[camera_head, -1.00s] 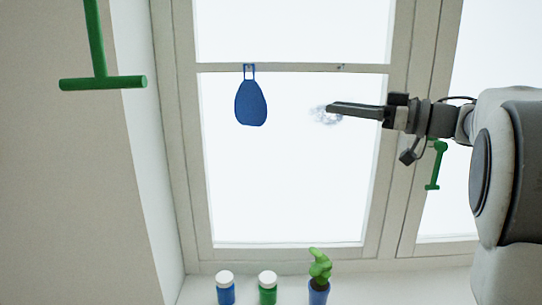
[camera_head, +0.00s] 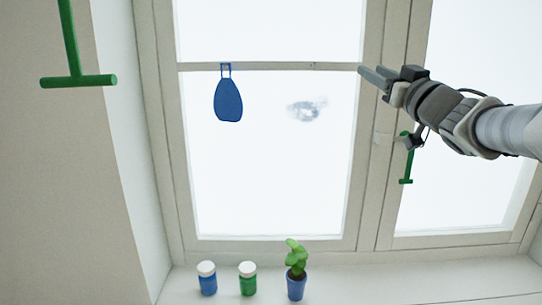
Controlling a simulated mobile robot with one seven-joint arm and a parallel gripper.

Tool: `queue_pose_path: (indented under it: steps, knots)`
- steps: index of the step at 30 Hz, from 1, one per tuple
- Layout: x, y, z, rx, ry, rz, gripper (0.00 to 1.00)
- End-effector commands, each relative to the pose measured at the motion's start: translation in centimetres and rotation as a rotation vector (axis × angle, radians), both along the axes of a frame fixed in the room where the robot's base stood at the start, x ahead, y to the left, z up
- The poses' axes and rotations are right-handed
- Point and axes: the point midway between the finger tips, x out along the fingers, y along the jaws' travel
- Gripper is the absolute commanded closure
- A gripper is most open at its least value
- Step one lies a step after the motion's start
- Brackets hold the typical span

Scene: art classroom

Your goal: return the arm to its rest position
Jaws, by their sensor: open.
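My gripper (camera_head: 372,76) is at the upper right, in front of the window frame, with its fingers pointing left. It holds nothing that I can see. My arm reaches in from the right edge. The gap between the fingers is hard to make out from this side.
A blue oval thing (camera_head: 228,101) hangs from the window's crossbar. A grey smudge (camera_head: 304,110) shows on the pane. A blue jar (camera_head: 207,279), a green jar (camera_head: 248,279) and a potted plant (camera_head: 296,271) stand on the sill. Green T-shaped bar (camera_head: 78,81) is at upper left.

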Motion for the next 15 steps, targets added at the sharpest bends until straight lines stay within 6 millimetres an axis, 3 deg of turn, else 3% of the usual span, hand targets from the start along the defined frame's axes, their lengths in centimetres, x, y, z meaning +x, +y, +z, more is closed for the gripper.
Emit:
queue_pose_path:
  steps: [5, 8, 15]
  knots:
    - [-2.7, -2.1, -2.6, 0.041, 0.124, -0.228, 0.59]
    - [-4.6, -2.8, -5.5, 0.052, 0.238, -0.326, 0.59]
    - [-11.5, -1.8, -14.7, 0.04, 0.594, -0.447, 0.59]
